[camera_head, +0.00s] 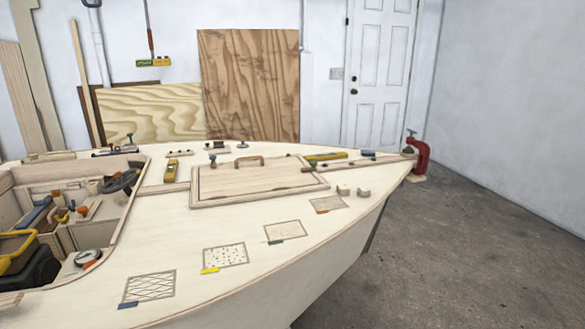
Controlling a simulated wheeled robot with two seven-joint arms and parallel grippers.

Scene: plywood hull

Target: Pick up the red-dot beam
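I cannot make out a red dot on any beam from here. A thin light wooden strip (350,162) lies on the foredeck of the plywood hull (150,225), near a yellow-green tool. Two small wooden blocks, a left one (343,190) and a right one (363,193), sit right of the hatch. A small wooden bar with dark knobs (179,154) lies at the deck's far side. Neither of my grippers is in view.
A hatch lid (250,183) with a wooden handle is mid-deck. An open cockpit (75,205) at left holds tools and a dark case. A red clamp (421,158) stands at the bow. Drawn patches with coloured tags line the near deck. The right floor (470,260) is clear.

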